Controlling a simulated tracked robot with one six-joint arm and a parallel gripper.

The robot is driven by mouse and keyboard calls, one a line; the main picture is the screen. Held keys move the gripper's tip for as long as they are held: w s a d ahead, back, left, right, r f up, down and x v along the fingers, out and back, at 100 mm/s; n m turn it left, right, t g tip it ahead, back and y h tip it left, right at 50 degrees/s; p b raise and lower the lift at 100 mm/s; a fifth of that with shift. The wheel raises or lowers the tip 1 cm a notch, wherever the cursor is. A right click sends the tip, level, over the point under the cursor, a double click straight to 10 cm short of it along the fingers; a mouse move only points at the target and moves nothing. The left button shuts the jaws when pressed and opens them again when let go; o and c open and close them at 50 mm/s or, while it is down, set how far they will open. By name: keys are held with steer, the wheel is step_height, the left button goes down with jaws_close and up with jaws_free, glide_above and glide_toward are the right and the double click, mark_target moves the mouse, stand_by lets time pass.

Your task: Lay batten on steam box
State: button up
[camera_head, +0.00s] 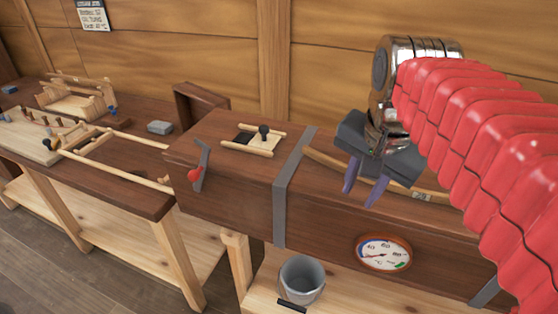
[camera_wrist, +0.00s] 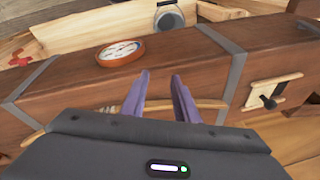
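The batten (camera_head: 331,164) is a thin, slightly curved pale wood strip lying along the top of the steam box (camera_head: 230,175), a long dark wood box with grey metal straps. Part of it is hidden behind my gripper and arm. My gripper (camera_head: 363,190) is above the box top, its two purple fingers apart and pointing down. In the wrist view the fingers (camera_wrist: 160,80) are spread with nothing held between them, and the batten (camera_wrist: 212,104) shows on both sides of them. I cannot tell whether the fingertips touch the batten or the box.
A round gauge (camera_head: 383,252) is on the box front. A red-knobbed lever (camera_head: 197,172) and a small hatch with a black knob (camera_head: 254,140) are at its left end. A grey bucket (camera_head: 301,279) stands below. A workbench (camera_head: 120,180) with wooden frames is at left.

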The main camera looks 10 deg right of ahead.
steer(key=s+a+f+n+t, duration=0.2)
steer(key=s+a+f+n, duration=0.1)
steer(key=a+f+n, duration=0.5)
steer(key=f+n, duration=0.1)
steer(key=n, duration=0.1)
steer(key=shift+s+a+f+n+t+y, duration=0.2)
steer(key=shift+s+f+n+t+y, duration=0.1)
steer(key=shift+s+y, duration=0.1)
stand_by(0.6)
